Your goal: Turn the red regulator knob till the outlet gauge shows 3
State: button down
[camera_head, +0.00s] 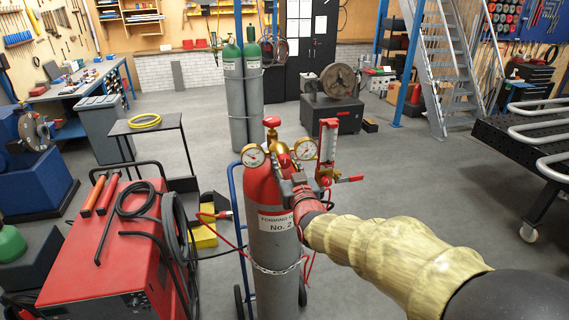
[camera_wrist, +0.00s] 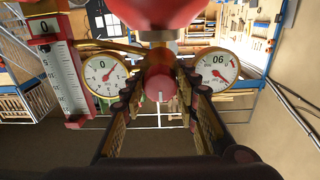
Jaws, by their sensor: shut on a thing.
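The red regulator knob (camera_wrist: 159,84) sits between two round gauges in the wrist view, with a pale mark on its face. My gripper (camera_wrist: 160,97) has a finger on each side of it and is shut on it. In the head view my gripper (camera_head: 298,186) reaches the regulator from the front right. The gauge beside the flow tube, taken as the outlet gauge (camera_wrist: 106,75), shows a 0 on its face; its needle is too small to read exactly. It is the right gauge in the head view (camera_head: 305,149). The other gauge (camera_wrist: 215,70) bears an inverted number like 90.
The regulator is on a red-topped gas cylinder (camera_head: 262,190) with a red top handwheel (camera_head: 271,122). A red flow tube (camera_head: 328,145) stands close right of the gauges. A red welding machine (camera_head: 105,245) is at the left.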

jog(key=m+b, duration=0.2)
jog(key=b, duration=0.1)
jog(key=shift+f+m, duration=0.15)
jog(key=shift+m, duration=0.15)
jog(key=shift+m+b, duration=0.7)
jog(key=shift+b, duration=0.5)
jog(key=shift+m+b, duration=1.1)
jog(key=shift+b, duration=0.15)
jog(key=shift+m+b, duration=0.3)
jog(key=shift+b, duration=0.05)
jog(key=shift+m+b, duration=1)
jog(key=shift+b, duration=0.25)
jog(key=shift+m+b, duration=0.3)
jog(key=shift+m, duration=0.1)
